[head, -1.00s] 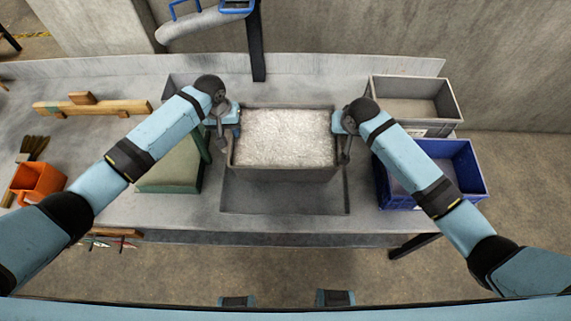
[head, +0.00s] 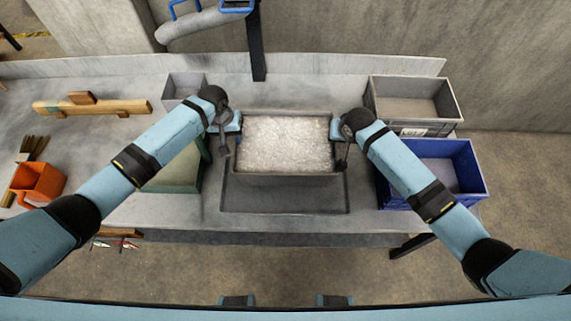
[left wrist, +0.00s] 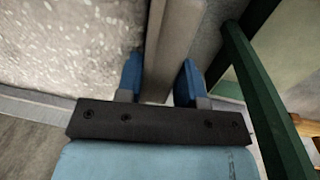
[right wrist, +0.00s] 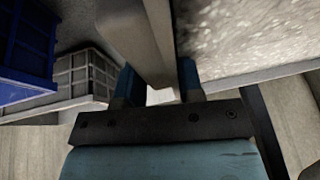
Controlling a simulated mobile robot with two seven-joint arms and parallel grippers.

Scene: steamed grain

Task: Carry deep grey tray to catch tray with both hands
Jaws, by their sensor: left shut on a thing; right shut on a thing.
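The deep grey tray (head: 286,181), full of pale grain, is level over the rear part of the shallow catch tray (head: 285,199) on the bench. I cannot tell whether its underside touches the catch tray. My left gripper (head: 236,123) is shut on its left wall; in the left wrist view the deep grey tray's wall (left wrist: 177,45) runs between the blue fingers (left wrist: 157,82). My right gripper (head: 336,128) is shut on its right wall; that wall (right wrist: 160,35) is between the fingers (right wrist: 158,85) in the right wrist view.
A green-sided box (head: 175,182) stands close left of the trays, with a small grey bin (head: 186,83) behind it. A blue crate (head: 440,196) and a grey crate (head: 412,88) stand at the right. An orange container (head: 37,181) is far left.

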